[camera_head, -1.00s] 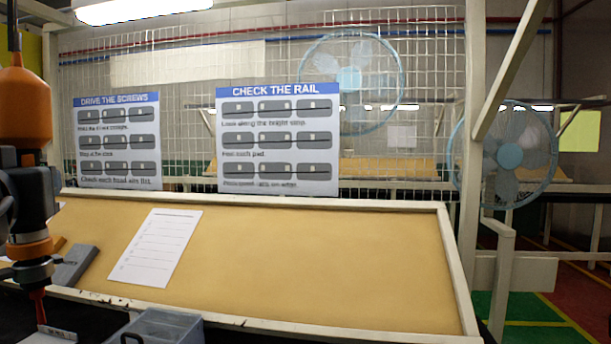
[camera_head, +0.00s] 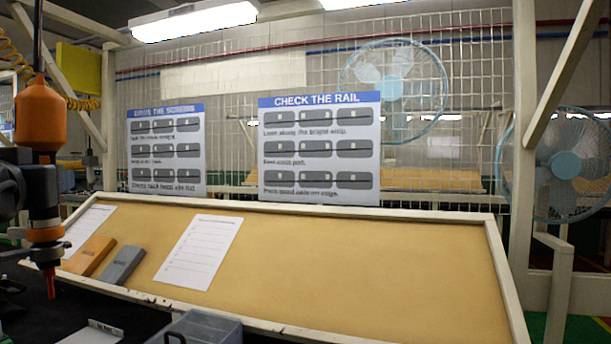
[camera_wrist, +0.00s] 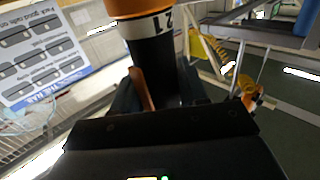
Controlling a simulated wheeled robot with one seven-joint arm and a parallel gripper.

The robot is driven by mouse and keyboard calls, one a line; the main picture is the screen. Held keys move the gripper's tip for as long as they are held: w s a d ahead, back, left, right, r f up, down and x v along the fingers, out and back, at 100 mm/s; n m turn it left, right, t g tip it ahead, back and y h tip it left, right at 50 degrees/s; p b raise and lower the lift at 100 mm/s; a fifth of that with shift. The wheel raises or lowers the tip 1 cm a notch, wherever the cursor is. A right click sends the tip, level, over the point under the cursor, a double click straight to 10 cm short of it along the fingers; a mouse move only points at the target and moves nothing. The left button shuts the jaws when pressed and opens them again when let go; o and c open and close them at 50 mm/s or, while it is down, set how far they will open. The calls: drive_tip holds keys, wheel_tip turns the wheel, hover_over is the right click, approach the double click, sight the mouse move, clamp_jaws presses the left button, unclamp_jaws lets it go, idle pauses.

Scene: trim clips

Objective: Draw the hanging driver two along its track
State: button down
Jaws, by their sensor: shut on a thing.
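An orange and black driver (camera_head: 40,118) hangs upright from a dark cable at the left of the head view, its red tip pointing down. My gripper (camera_head: 36,192), dark and at the picture's left edge, is shut on the driver's black middle. In the wrist view the driver (camera_wrist: 152,50) rises between the jaws of my gripper (camera_wrist: 155,92), with an orange upper part and a white band with dark, partly hidden characters. The far jaw is mostly hidden. The track above the cable is out of view.
A sloped tan board (camera_head: 330,265) with a pale rim stands behind, bearing a paper sheet (camera_head: 200,250), an orange block (camera_head: 90,256) and a grey block (camera_head: 121,265). A clear bin (camera_head: 205,328) is at the bottom. A yellow coiled hose (camera_head: 85,103) hangs beyond the driver.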

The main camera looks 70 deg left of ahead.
drive_tip(key=s+a+f+b, duration=0.2)
drive_tip(key=s+a, duration=0.1)
drive_tip(key=s, duration=0.1)
drive_tip(key=shift+a+f, duration=0.35)
drive_tip(key=shift+f, duration=0.05)
idle(0.6)
drive_tip(key=shift+s, duration=0.1)
idle(0.3)
